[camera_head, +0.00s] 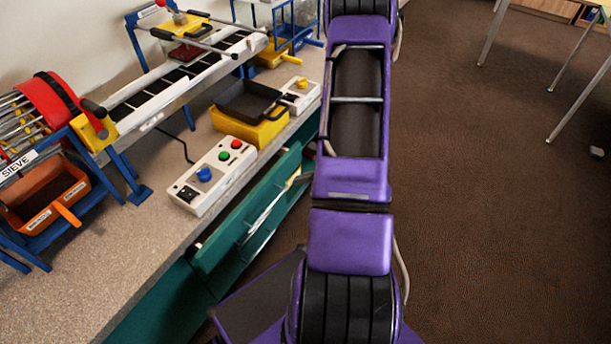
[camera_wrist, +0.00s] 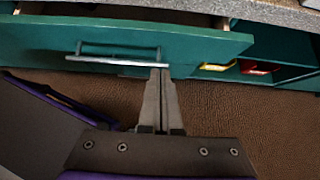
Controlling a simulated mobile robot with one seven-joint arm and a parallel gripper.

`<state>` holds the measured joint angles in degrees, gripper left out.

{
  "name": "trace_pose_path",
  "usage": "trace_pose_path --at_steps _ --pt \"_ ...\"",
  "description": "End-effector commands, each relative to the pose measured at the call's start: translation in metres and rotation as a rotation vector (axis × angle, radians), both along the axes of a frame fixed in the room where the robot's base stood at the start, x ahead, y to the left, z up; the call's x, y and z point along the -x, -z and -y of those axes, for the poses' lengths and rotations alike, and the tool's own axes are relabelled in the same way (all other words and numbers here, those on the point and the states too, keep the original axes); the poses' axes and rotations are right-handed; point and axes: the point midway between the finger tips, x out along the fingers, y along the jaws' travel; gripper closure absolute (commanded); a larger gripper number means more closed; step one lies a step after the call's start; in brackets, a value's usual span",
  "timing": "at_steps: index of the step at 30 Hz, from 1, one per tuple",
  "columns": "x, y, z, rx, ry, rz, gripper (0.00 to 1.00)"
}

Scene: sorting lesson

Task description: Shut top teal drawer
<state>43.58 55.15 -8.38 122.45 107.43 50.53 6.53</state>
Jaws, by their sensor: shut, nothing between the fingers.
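The top teal drawer (camera_head: 250,230) is pulled out from under the grey counter, with a gap behind its front. In the wrist view the drawer front (camera_wrist: 200,42) spans the upper left, with a strip of the open interior above it. Its silver bar handle (camera_wrist: 115,58) runs across the front. My gripper (camera_wrist: 162,72) is shut and empty. Its fingertips overlap the right end of the handle in the picture; I cannot tell whether they touch it. The gripper is not clearly visible in the head view.
The counter (camera_head: 95,255) carries a control box (camera_head: 212,178) with coloured buttons, a black tray (camera_head: 247,102) on a yellow stand, a sieve rig (camera_head: 45,190) and a conveyor. In the wrist view an open teal shelf (camera_wrist: 280,45) is right of the drawer.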

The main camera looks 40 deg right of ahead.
Motion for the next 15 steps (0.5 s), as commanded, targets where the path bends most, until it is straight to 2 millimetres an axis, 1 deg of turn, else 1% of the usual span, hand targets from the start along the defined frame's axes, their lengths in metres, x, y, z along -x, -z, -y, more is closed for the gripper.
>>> trace_pose_path --at_steps 1,6,9,12,15 --pt "-0.007 0.011 -0.004 -0.002 -0.004 -0.002 1.00" --pt "-0.031 0.035 -0.012 -0.002 -0.004 -0.001 1.00" --pt "-0.047 0.031 -0.017 0.001 -0.004 0.003 1.00" --pt "-0.058 0.031 -0.021 0.000 -0.002 0.002 1.00" --pt "-0.065 0.032 -0.023 0.001 0.000 0.001 1.00"
